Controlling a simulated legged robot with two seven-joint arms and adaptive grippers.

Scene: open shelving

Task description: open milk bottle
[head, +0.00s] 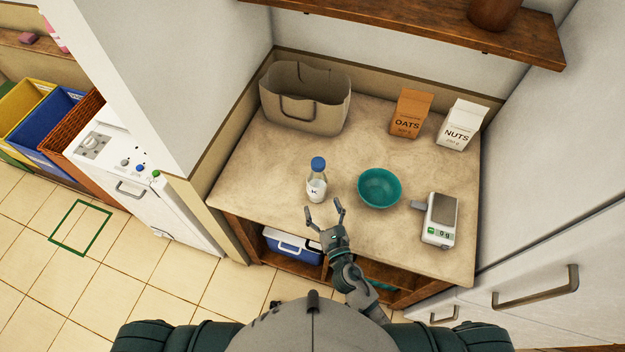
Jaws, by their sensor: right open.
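The milk bottle (317,184) stands upright on the counter (270,205), left of the teal bowl. It is clear with white contents, and a blue cap (318,163) sits on its top. My right gripper (323,211) is open and empty, just in front of the bottle near the counter's front edge. Its two fingers are spread and point toward the back of the counter. In this view I cannot tell whether a finger touches the bottle. My left gripper is not in view.
A teal bowl (380,188) stands right of the bottle, with a scale (440,220) beyond it. An oats box (409,113), a nuts box (462,124) and a beige bag (305,98) stand at the back. A wooden shelf (430,22) overhangs. A blue cooler (292,247) sits below.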

